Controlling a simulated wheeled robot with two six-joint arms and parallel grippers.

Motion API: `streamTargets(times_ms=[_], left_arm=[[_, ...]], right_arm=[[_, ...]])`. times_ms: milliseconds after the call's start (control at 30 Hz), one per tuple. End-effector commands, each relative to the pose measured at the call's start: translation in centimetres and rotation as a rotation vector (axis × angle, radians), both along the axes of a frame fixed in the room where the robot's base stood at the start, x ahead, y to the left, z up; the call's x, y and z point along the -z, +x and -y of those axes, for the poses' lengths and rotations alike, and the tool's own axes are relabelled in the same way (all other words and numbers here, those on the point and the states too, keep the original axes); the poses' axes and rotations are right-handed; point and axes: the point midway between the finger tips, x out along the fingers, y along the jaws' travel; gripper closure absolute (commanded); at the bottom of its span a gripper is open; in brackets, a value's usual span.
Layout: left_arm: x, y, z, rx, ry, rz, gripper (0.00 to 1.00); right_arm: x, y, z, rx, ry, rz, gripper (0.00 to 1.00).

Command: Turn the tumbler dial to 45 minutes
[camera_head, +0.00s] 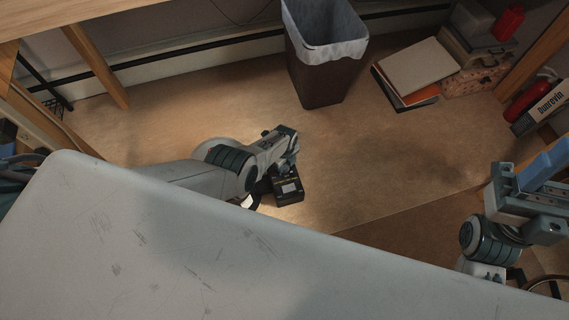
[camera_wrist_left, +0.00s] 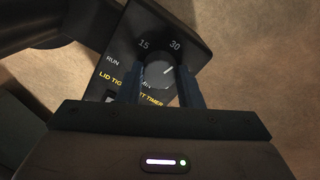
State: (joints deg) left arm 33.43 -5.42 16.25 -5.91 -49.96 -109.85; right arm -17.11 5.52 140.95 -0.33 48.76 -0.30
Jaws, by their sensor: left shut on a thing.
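The tumbler (camera_head: 289,190) is a small black box on the floor below my left arm in the head view. In the left wrist view its black panel (camera_wrist_left: 122,42) shows the marks 15 and 30, the word RUN and partly hidden yellow lettering. The round dial (camera_wrist_left: 160,73) carries a pale pointer line slanting to the upper right. My left gripper (camera_wrist_left: 159,88) is shut on the dial, one finger on each side. The fingers and gripper body hide the lower panel. My right gripper (camera_head: 545,170) is at the right edge, away from the tumbler; its fingertips are unclear.
A lined waste bin (camera_head: 320,80) stands at the back. Books (camera_head: 418,68), boxes (camera_head: 475,72) and a red extinguisher (camera_head: 528,97) are at the back right. The floor around the tumbler is clear.

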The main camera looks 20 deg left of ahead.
Motion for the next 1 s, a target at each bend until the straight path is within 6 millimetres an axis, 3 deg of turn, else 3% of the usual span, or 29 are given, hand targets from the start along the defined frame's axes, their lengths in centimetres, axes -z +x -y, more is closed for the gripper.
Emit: streamTargets(times_ms=[600,1000], left_arm=[[0.0,-0.01,-0.05,0.57,0.0,-0.001,0.9],[0.02,-0.01,-0.05,0.81,0.0,-0.001,0.9]], right_arm=[[0.04,0.05,0.0,0.0,-0.001,-0.006,0.46],[0.04,0.04,-0.01,0.0,-0.001,-0.008,0.46]])
